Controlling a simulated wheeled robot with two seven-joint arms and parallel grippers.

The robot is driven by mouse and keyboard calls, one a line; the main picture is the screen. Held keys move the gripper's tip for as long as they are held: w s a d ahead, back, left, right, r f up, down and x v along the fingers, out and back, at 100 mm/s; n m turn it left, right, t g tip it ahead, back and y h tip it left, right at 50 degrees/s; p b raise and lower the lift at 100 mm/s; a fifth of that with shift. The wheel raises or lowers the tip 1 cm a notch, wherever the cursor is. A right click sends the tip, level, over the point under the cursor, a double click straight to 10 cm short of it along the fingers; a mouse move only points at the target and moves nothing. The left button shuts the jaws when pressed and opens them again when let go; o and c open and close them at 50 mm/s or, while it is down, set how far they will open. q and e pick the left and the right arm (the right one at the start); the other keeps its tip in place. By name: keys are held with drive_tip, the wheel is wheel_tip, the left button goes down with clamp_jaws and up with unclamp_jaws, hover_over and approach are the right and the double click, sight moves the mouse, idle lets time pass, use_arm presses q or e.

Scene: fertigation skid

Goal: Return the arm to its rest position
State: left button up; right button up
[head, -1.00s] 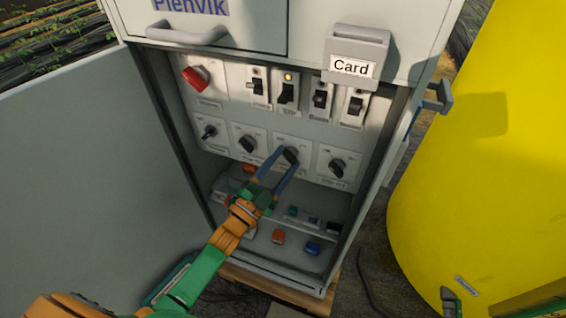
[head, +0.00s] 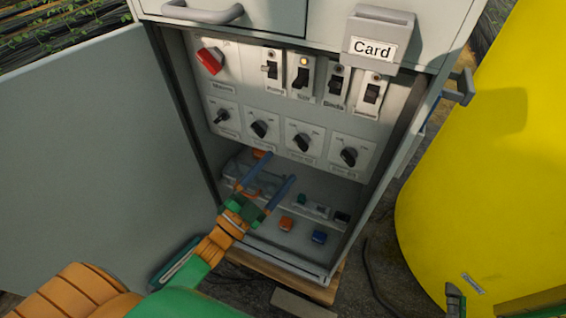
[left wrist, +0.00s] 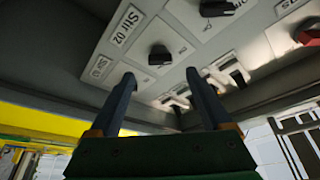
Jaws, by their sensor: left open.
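My left gripper (head: 269,170) is open and empty. Its two blue fingers reach into the lower part of the open cabinet, below the row of black rotary knobs, and look clear of them. In the left wrist view the open fingers (left wrist: 160,88) point up toward the panel, with a black knob (left wrist: 159,55) beyond the gap between them. My left arm (head: 215,245) comes in from the lower left, orange and green. In the head view, a small green part at the bottom right edge may be my right arm; no right fingers show clearly.
The cabinet's door (head: 95,160) stands open at left. The panel holds a red switch (head: 209,61), several toggle switches and knobs (head: 302,142). A card holder (head: 378,42) hangs at the top. A yellow tank (head: 490,160) stands at right. Orange (head: 286,224) and blue (head: 318,237) parts sit inside below.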

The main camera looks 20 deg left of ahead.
use_arm(q)
wheel_tip(320, 180, down, 18)
drive_tip(key=s+a+n+g+y, duration=0.2)
drive_tip(key=s+n+g+y, duration=0.15)
drive_tip(key=n+g, duration=0.2)
drive_tip(key=s+f+n+g+y, duration=0.2)
drive_tip(key=s+f+g, duration=0.55)
drive_tip(key=f, duration=0.65)
drive_tip(key=s+f+n+g+y, duration=0.1)
drive_tip(key=s+f+g, duration=0.25)
drive_tip(key=s, duration=0.75)
drive_tip(key=s+f+n+g, duration=0.25)
drive_tip(key=s+f, duration=0.25)
drive_tip(key=s, duration=0.7)
wheel_tip(320, 180, up, 13)
drive_tip(key=w+p, duration=0.1)
drive_tip(key=p, duration=1.2)
drive_tip(key=shift+w+a+m, duration=0.2)
drive_tip(key=shift+w+m, duration=0.1)
drive_tip(key=shift+r, duration=0.1)
